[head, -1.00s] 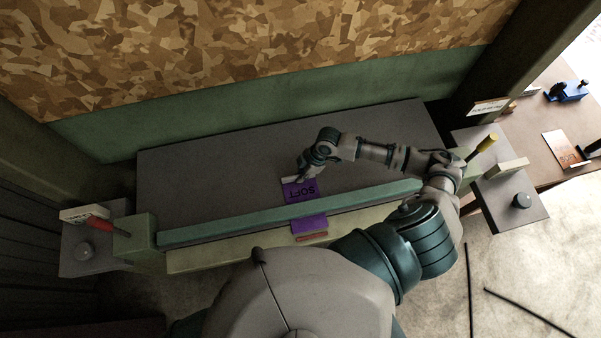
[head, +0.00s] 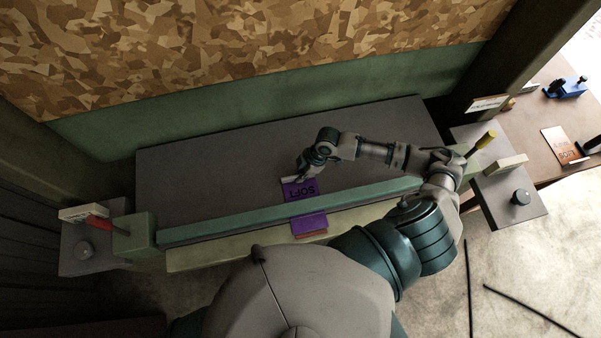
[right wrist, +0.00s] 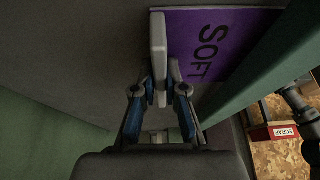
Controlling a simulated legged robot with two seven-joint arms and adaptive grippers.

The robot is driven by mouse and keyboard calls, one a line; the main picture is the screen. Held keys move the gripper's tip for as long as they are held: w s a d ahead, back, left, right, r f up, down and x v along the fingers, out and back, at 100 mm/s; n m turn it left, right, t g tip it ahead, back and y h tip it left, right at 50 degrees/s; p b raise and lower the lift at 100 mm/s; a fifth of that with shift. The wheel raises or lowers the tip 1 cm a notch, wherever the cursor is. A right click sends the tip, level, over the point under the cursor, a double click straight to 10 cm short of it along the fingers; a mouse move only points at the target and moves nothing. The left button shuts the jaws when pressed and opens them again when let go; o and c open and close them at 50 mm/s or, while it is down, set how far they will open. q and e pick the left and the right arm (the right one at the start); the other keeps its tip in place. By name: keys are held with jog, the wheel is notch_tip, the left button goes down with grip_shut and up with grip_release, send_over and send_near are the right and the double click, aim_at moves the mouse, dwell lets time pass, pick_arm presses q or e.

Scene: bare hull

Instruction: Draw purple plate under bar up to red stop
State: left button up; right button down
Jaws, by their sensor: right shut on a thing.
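The purple plate (head: 300,190), lettered SOFT, lies on the grey bed and passes under the long green bar (head: 260,210). Its near part (head: 309,222) shows on this side of the bar, right at the red stop (head: 312,235); I cannot tell if they touch. My right gripper (head: 297,180) is shut on the plate's far edge, beyond the bar. In the right wrist view, the fingers (right wrist: 166,72) are at the edge of the plate (right wrist: 222,42), with the bar (right wrist: 270,65) to the right. My left gripper is out of view.
A red-handled lever (head: 99,222) stands at the bar's left end, a yellow-handled one (head: 486,142) at its right end. Side shelves carry round knobs (head: 520,196). A bench (head: 535,125) with a blue tool is at right. The bed (head: 210,160) left of the plate is clear.

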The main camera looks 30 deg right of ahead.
jog(key=shift+s+a, duration=0.1)
jog(key=shift+s, duration=0.25)
jog(key=c, duration=0.7)
grip_release()
jog(key=shift+r, duration=0.1)
jog(key=shift+r, duration=2.35)
jog(key=shift+r, duration=0.15)
jog(key=v, duration=1.1)
jog(key=shift+s+d+r, duration=0.1)
jog(key=shift+d+r, duration=0.1)
jog(key=shift+r, duration=0.05)
